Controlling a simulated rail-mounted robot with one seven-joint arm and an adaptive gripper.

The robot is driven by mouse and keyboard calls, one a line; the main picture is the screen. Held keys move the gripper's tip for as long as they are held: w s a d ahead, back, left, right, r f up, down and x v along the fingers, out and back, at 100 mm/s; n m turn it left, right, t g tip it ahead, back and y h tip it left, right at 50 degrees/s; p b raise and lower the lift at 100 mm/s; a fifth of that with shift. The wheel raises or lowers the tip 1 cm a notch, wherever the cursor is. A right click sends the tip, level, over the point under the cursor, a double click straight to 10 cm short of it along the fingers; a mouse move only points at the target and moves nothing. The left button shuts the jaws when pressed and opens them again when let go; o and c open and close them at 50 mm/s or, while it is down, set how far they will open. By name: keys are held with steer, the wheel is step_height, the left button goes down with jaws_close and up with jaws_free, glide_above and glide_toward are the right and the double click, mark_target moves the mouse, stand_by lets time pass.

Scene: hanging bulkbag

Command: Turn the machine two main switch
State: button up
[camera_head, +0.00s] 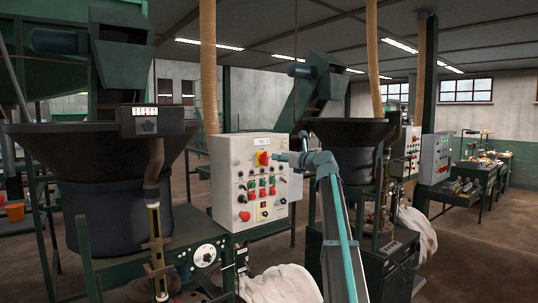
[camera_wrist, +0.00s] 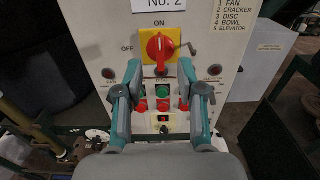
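The machine two main switch (camera_wrist: 158,48) is a red rotary knob on a yellow plate, under a "No. 2" label, in the wrist view. Its grip stands about upright, and "OFF" is printed to its left. In the head view the switch (camera_head: 262,159) is on the white control box (camera_head: 228,180). My gripper (camera_wrist: 161,92) is open and empty, its two teal fingers spread wide. In the wrist view the fingertips appear below the knob, one on each side of its line. In the head view my gripper (camera_head: 283,157) is just right of the switch; contact cannot be told.
Below the switch are green and red push buttons (camera_wrist: 163,92) between my fingers, with indicator lamps to the sides. A red mushroom button (camera_head: 244,216) is low on the box. A large dark hopper (camera_head: 110,150) stands left, another machine (camera_head: 345,140) right.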

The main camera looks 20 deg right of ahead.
mark_target(267, 154)
steer(key=p+x, duration=0.2)
steer(key=x, duration=0.6)
jaws_close()
